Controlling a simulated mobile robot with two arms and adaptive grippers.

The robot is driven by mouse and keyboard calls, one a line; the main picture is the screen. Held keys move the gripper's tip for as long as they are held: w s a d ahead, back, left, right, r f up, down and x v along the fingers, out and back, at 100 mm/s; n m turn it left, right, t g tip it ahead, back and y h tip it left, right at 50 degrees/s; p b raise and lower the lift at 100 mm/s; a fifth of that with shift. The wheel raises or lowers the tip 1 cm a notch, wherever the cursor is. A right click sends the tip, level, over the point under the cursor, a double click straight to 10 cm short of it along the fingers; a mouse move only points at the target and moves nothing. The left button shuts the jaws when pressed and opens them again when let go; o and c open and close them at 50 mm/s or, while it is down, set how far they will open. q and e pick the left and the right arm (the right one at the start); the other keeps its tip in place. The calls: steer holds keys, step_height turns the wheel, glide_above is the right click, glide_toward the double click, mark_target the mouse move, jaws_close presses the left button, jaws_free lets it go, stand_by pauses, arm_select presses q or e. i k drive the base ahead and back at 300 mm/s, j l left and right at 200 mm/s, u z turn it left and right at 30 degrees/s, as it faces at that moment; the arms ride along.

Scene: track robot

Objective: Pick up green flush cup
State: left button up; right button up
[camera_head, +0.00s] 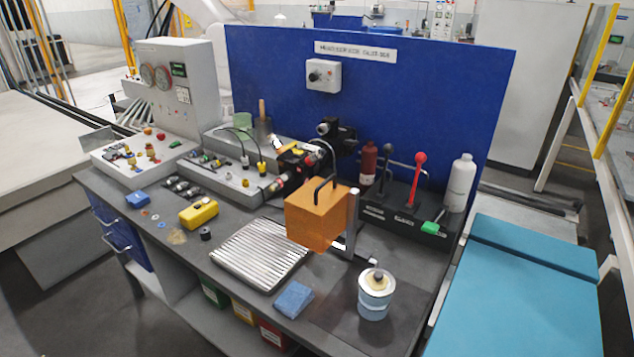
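A pale green, translucent cup (242,121) stands upright at the back of the bench, on or behind the raised grey metal block (222,171). A grey metal container (263,130) with a wooden handle (262,108) rising from it is close to its right. A thin black cable arches in front of the cup and hides part of its lower side, so its base is not clear. Neither my left nor my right gripper shows in the head view.
An orange block (318,216) with a black handle stands mid-bench, beside a ribbed metal tray (262,252). Black machinery (299,160) is right of the cup. A white control box (178,80) stands left. A blue-white canister (375,295) is at the front right.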

mark_target(243, 121)
steer(key=i+j+z, duration=0.1)
steer(key=z, duration=0.3)
steer(key=j+z, duration=0.35)
steer(key=i+j+z, duration=0.1)
steer(key=j+z, duration=0.15)
steer(key=z, duration=0.15)
